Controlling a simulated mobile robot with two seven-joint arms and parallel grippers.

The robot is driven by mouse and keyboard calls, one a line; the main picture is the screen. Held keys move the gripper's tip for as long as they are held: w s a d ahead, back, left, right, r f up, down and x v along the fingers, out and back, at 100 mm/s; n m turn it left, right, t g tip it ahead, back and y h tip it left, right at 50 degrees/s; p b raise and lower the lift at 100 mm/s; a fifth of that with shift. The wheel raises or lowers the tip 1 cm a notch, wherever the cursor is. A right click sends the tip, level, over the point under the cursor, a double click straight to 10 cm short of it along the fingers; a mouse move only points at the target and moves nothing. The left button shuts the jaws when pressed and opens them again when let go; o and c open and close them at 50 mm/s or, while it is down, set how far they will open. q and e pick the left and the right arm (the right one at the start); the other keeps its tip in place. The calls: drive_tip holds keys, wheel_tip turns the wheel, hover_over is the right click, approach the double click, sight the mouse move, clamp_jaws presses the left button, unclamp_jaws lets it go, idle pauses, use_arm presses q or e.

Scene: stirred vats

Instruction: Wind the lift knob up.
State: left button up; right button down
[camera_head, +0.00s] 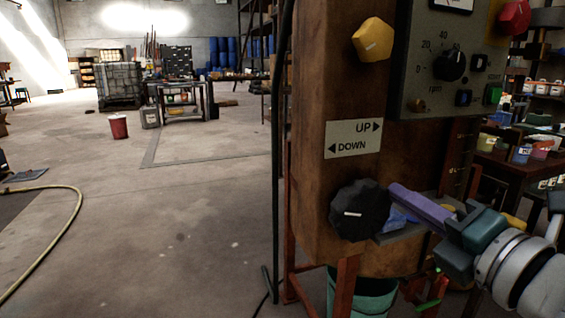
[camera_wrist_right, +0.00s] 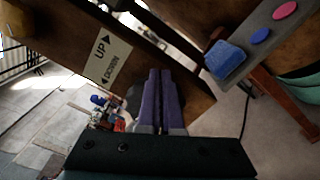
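The lift knob (camera_head: 360,210), dark and faceted with a white pointer line, is on the lower front of a brown wooden post. The line lies nearly level. The UP/DOWN plate (camera_head: 352,139) is above the knob, and it also shows in the right wrist view (camera_wrist_right: 108,60). My right gripper (camera_head: 396,190) has purple fingers, with their tips close to the knob's right side; I cannot tell whether they touch it. In the right wrist view the fingers (camera_wrist_right: 160,74) lie together with nothing visible between them. My left gripper is not in view.
A grey ledge (camera_wrist_right: 262,38) holds a blue block (camera_wrist_right: 226,60) and coloured discs beside my right fingers. Above are a yellow knob (camera_head: 373,40) and a control panel with a black dial (camera_head: 449,65). A teal bucket (camera_head: 372,299) stands below.

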drive_tip(key=shift+f, duration=0.4)
drive_tip(key=shift+w+d+r, duration=0.1)
drive_tip(key=shift+d, duration=0.1)
drive_tip(key=p+v, duration=0.2)
drive_tip(key=v, duration=0.4)
drive_tip(key=shift+d, duration=0.2)
drive_tip(key=shift+r, duration=0.1)
